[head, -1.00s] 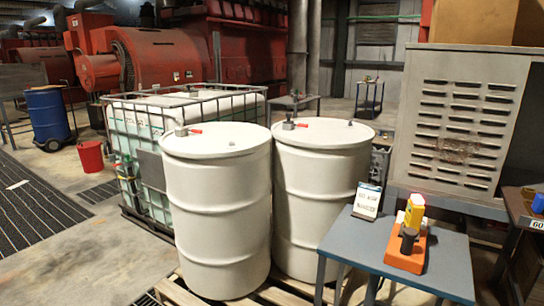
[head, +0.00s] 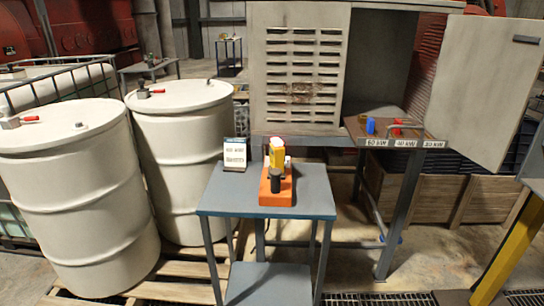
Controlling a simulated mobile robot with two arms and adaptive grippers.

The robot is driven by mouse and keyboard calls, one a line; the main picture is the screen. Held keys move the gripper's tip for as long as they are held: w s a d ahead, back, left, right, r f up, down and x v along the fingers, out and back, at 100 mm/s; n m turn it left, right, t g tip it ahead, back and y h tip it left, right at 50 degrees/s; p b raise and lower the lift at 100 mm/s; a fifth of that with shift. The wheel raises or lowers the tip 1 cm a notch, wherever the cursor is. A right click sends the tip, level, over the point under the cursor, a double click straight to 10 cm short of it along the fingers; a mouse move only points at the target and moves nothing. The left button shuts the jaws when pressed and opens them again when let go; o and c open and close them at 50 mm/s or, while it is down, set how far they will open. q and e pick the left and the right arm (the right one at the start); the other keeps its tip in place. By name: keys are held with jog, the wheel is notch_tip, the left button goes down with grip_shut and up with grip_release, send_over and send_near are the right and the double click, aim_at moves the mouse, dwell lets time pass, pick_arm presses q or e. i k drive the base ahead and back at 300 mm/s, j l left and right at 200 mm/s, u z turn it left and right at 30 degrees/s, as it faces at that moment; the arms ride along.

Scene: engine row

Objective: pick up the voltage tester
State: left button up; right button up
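A yellow handheld device with a red top (head: 277,153), which looks like the voltage tester, stands upright on an orange base (head: 285,190). A short black cylinder (head: 275,181) stands in front of it on the same base. Small white parts show beside the device. The base rests on the blue-grey top of a small table (head: 225,200) in the middle of the head view. Neither of my grippers is in view.
A small printed sign (head: 235,153) stands on the table's left side. White drums (head: 185,125) on a pallet are left of it. Behind is a vented metal cabinet (head: 300,120) with an open door (head: 490,85). A labelled bench (head: 400,142) and yellow post (head: 510,255) are at right.

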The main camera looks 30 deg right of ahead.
aim_at(277, 150)
jog(key=z, duration=1.7)
jog(key=i+j, duration=0.2)
jog(key=j, duration=0.15)
jog(key=i+j, duration=0.25)
jog(key=k+j+u, duration=0.05)
jog(key=j, duration=0.05)
